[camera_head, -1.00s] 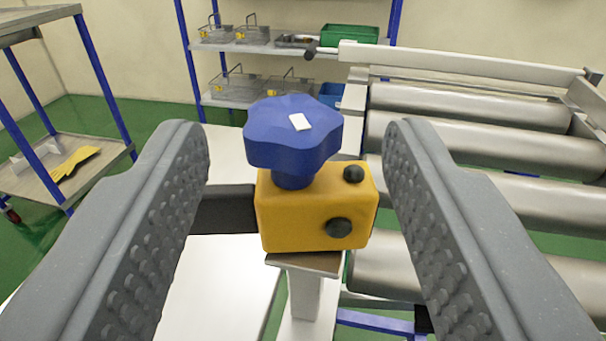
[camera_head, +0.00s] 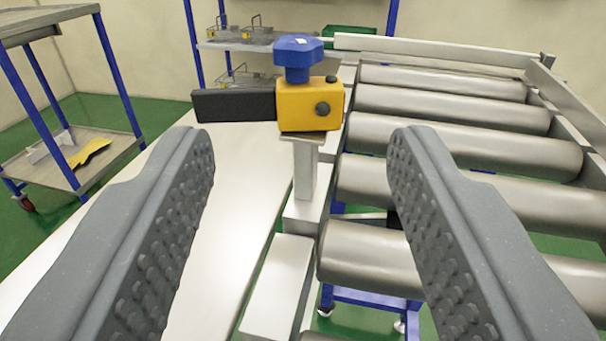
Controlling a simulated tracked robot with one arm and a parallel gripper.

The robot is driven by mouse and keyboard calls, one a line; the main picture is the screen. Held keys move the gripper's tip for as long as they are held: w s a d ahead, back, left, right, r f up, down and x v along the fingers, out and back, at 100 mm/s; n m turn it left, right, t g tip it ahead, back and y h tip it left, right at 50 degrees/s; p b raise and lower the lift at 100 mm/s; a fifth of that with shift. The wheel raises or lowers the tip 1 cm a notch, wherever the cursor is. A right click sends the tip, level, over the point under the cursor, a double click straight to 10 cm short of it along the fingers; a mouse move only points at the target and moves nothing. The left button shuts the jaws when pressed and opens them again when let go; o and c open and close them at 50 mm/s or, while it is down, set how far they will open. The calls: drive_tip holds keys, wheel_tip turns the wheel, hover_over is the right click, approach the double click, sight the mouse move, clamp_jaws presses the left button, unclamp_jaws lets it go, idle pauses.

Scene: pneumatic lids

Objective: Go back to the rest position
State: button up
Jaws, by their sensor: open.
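My gripper (camera_head: 300,135) is open, with its two grey ribbed fingers far apart and nothing between them. Ahead of it, a yellow block (camera_head: 296,108) with a blue star-shaped knob (camera_head: 298,58) on top sits on a metal post (camera_head: 306,170). A dark bar (camera_head: 235,105) sticks out of the block to the left. The fingertips are nearer to me than the block and do not touch it.
A roller conveyor (camera_head: 450,140) fills the right side. A pale flat surface (camera_head: 215,210) lies at lower left of the post. A blue-legged cart (camera_head: 105,160) stands at the left. A shelf (camera_head: 240,44) with wire baskets and a green bin (camera_head: 348,30) is behind.

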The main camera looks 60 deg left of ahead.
drive_tip(key=w+d+r+m+t+h+b, duration=0.1)
drive_tip(key=w+d+r+t+h, duration=0.2)
drive_tip(key=r, duration=0.5)
drive_tip(key=w+d+r+m+t+h+b, duration=0.15)
drive_tip(key=w+r+t, duration=0.25)
drive_tip(key=r, duration=0.5)
drive_tip(key=s+d+r+m+t+h+b, duration=0.2)
drive_tip(key=d+r+h, duration=0.2)
drive_tip(key=r, duration=0.5)
drive_tip(key=s+d+r+m+t+h+b, duration=0.1)
drive_tip(key=s+d+r+m+t+h, duration=0.2)
drive_tip(key=r, duration=0.6)
drive_tip(key=s+d+r+m+g+h+b, duration=0.1)
drive_tip(key=s+d+r+m+h+b, duration=0.2)
drive_tip(key=s, duration=0.4)
drive_tip(key=s+d+r+m+h+b, duration=0.1)
drive_tip(key=s+d+r+m+h, duration=0.15)
drive_tip(key=s+r, duration=0.4)
drive_tip(key=s+a+g+b, duration=0.1)
drive_tip(key=s+a, duration=0.1)
drive_tip(key=s, duration=0.7)
drive_tip(key=s+a+f+g+b, duration=0.1)
drive_tip(key=s+a+g, duration=0.1)
drive_tip(key=s, duration=0.7)
drive_tip(key=shift+s+a+y, duration=0.2)
drive_tip(key=shift+a+y, duration=0.1)
drive_tip(key=shift+a, duration=0.05)
